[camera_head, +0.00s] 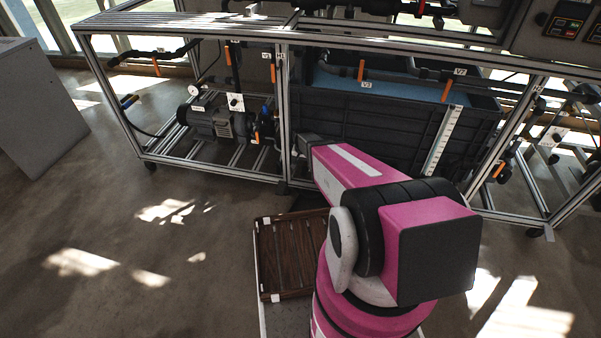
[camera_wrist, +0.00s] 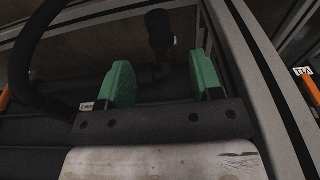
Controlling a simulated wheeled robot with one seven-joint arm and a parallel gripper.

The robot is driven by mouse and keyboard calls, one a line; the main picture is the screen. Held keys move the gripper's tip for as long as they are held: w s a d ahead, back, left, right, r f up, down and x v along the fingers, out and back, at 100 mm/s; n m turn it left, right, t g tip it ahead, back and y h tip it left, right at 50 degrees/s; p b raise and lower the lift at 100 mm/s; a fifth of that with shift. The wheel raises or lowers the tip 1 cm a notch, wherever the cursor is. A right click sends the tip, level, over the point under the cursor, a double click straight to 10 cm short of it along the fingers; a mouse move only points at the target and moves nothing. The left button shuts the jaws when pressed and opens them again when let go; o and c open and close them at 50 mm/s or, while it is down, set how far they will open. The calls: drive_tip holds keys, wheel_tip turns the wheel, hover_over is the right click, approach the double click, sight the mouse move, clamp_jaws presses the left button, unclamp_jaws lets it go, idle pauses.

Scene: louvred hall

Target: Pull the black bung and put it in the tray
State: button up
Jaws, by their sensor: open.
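My gripper (camera_wrist: 163,76) is open in the wrist view, with its two green finger pads apart and nothing held between them. A dark, stubby cylinder (camera_wrist: 158,28) shows in the gap, beyond the fingertips; it may be the black bung, but it is too dark to be sure. In the head view my pink arm reaches toward the frame rig, and its own links largely hide the gripper end. A brown slatted tray (camera_head: 262,262) lies low beside my arm, partly covered by it; the part in view looks empty.
An aluminium-framed rig (camera_head: 285,110) holds a pump (camera_head: 215,120), pipes with orange-handled valves and a dark tank (camera_head: 385,125). In the wrist view a black hose (camera_wrist: 38,45) curves at left and a frame bar (camera_wrist: 262,85) runs at right.

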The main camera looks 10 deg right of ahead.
sight(304, 171)
drive_tip(key=shift+w+d+f, duration=0.15)
drive_tip(key=shift+w+f, duration=0.05)
drive_tip(key=shift+f, duration=1.35)
drive_tip(key=shift+w+d+f, duration=0.1)
drive_tip(key=shift+w+f, duration=0.15)
drive_tip(key=shift+f, duration=1.35)
drive_tip(key=shift+w+d+f, duration=0.15)
drive_tip(key=shift+w+f, duration=0.05)
drive_tip(key=shift+f, duration=1.35)
clamp_jaws()
